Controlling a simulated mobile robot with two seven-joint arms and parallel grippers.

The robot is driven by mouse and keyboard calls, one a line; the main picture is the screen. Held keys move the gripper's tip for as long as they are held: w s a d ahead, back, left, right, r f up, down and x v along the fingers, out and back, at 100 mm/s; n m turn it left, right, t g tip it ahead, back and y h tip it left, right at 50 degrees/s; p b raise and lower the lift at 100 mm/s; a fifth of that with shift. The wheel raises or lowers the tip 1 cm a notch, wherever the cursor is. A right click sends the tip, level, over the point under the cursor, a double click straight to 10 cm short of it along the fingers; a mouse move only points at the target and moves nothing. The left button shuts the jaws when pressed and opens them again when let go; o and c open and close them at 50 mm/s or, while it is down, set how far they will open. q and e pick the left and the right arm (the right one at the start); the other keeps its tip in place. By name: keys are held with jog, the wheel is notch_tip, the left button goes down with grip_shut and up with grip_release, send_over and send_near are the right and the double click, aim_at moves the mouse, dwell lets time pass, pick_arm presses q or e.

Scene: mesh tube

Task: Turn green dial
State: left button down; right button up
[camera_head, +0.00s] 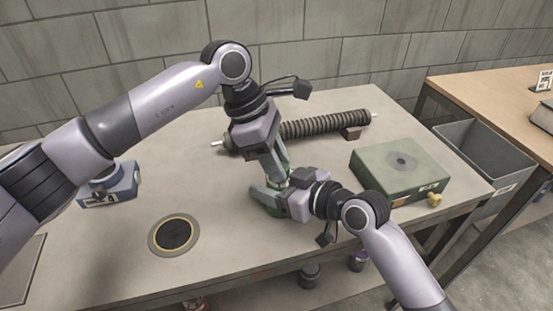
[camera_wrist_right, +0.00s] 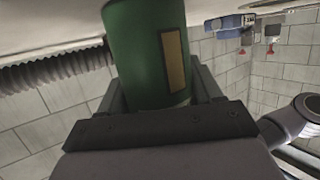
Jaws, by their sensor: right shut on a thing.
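A green cylinder with a tan label (camera_wrist_right: 145,45) stands between the fingers of my right gripper (camera_wrist_right: 160,90) in the right wrist view. In the head view my right gripper (camera_head: 272,192) reaches in from the right and is shut on this cylinder, of which a green part (camera_head: 274,211) shows low by the fingers. My left gripper (camera_head: 277,172) points down from above, with its fingertips close to the cylinder's top. Whether it touches or grips it is hidden. I cannot make out a separate dial on the cylinder.
A dark ribbed tube (camera_head: 325,127) lies behind the grippers. A grey-green box (camera_head: 385,182) with a yellow knob (camera_head: 434,199) stands right. A blue-grey device (camera_head: 122,190) and a black round inset (camera_head: 174,235) are left. A grey bin (camera_head: 485,150) stands beyond the table (camera_head: 215,275).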

pick_arm(q)
jog(key=shift+s+n+t, duration=0.15)
jog(key=shift+n+t, duration=0.45)
jog(key=shift+n, duration=1)
jog(key=c, duration=1.1)
grip_release()
jog(key=v, duration=1.2)
jog(key=shift+a, duration=0.1)
